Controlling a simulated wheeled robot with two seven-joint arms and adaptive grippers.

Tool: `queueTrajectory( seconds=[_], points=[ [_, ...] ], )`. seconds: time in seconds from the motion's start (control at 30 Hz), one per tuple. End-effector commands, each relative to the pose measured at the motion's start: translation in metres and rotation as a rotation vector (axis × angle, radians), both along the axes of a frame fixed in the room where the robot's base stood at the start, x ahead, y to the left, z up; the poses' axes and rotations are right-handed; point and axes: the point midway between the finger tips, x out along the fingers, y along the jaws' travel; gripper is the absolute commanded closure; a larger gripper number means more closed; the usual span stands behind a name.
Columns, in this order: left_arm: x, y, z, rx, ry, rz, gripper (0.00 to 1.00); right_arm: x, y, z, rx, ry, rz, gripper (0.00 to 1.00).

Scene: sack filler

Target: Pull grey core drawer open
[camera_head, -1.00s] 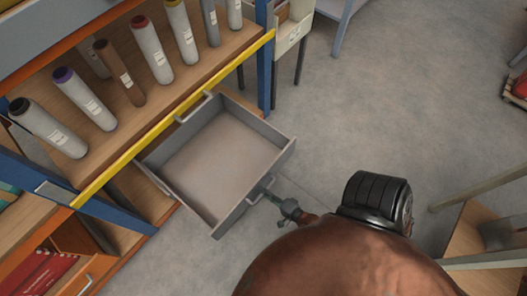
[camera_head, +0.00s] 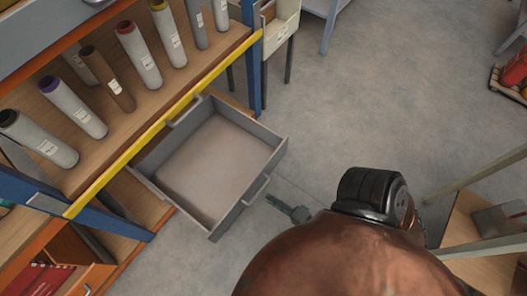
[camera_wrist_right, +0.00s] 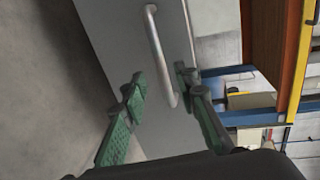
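The grey drawer (camera_head: 215,165) stands pulled out from under the yellow-edged shelf in the head view, and its inside is empty. Its bar handle (camera_head: 256,189) is on the front panel, facing me. In the right wrist view the silver handle (camera_wrist_right: 161,55) crosses the grey front panel (camera_wrist_right: 120,35). My right gripper (camera_head: 284,203) is just in front of the handle; its green fingers are spread in the wrist view (camera_wrist_right: 163,88), one either side of the handle's lower end. It looks open and not closed on the handle. My left gripper is not in view.
Several capped cores (camera_head: 140,55) stand on the shelf above the drawer, behind a yellow edge (camera_head: 160,125). A wooden-topped table (camera_head: 470,235) is at the lower right. Clear grey floor (camera_head: 370,100) lies right of the drawer.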

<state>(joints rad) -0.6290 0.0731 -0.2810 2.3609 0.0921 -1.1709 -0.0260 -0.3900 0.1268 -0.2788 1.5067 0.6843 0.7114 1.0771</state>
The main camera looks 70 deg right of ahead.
Motion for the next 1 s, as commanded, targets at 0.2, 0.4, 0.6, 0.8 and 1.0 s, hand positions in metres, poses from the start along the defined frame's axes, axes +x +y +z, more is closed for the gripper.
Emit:
queueTrajectory(
  seconds=[0.2, 0.4, 0.6, 0.8, 1.0],
  points=[
    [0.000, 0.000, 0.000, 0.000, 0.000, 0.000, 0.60, -0.033, 0.008, 0.007, 0.000, 0.002, 0.000, 0.72],
    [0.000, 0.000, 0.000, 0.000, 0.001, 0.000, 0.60, -0.042, 0.010, 0.009, 0.000, 0.000, 0.000, 0.72],
    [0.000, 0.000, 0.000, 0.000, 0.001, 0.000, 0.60, -0.042, 0.010, 0.009, 0.000, 0.000, 0.000, 0.72],
    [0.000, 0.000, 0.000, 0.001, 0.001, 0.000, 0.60, -0.042, 0.010, 0.009, -0.001, 0.000, 0.000, 0.72],
    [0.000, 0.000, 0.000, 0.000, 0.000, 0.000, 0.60, -0.041, 0.011, 0.009, -0.002, 0.004, 0.005, 0.72]
  ],
)
